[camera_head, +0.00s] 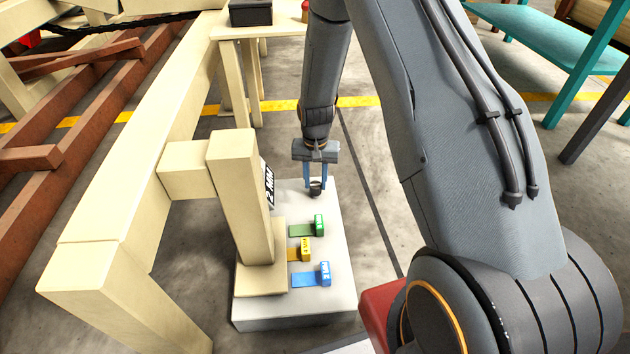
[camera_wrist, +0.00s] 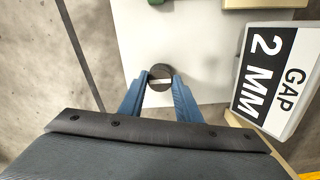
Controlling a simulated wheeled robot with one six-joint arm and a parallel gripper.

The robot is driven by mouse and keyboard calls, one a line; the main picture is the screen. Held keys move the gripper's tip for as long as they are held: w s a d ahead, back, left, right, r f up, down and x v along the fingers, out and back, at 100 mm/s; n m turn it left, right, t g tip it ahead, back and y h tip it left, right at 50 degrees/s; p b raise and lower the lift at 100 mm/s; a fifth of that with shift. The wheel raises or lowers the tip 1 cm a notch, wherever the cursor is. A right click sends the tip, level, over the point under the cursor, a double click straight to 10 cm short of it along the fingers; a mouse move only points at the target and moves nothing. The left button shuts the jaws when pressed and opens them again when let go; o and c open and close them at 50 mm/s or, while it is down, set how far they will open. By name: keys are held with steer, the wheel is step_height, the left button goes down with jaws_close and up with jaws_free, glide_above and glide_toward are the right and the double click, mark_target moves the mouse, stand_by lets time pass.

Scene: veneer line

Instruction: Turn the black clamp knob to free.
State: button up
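The black clamp knob (camera_wrist: 160,72) is small and round, with a pale mark line across its face. It stands on the far part of the white base plate (camera_head: 330,250). My gripper (camera_head: 316,188) points down at it from above. In the wrist view its two blue fingers (camera_wrist: 160,80) flank the knob left and right, and the knob fills the space between them; no clear gap shows. No lettering for free is readable around the knob, and the fingers hide part of its sides.
Nearer on the plate are green (camera_head: 318,225), yellow (camera_head: 305,250) and blue (camera_head: 324,273) tabs. A cream post (camera_head: 240,195) rises on the left. A sign (camera_wrist: 268,75) reading "GAP 2 MM" stands close to the fingers.

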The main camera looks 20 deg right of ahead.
steer(key=shift+n+p, duration=0.3)
steer(key=shift+p, duration=0.25)
steer(key=n+p, duration=0.3)
steer(key=shift+s+r, duration=0.1)
steer(key=shift+r, duration=0.05)
steer(key=n+p, duration=0.7)
steer(key=n, duration=0.3)
steer(key=shift+p, duration=0.3)
steer(key=n+p, duration=0.1)
steer(key=n, duration=0.3)
steer(key=shift+p, duration=0.3)
steer(key=shift+n, duration=0.3)
steer(key=o, duration=1.1)
steer(key=shift+c, duration=0.2)
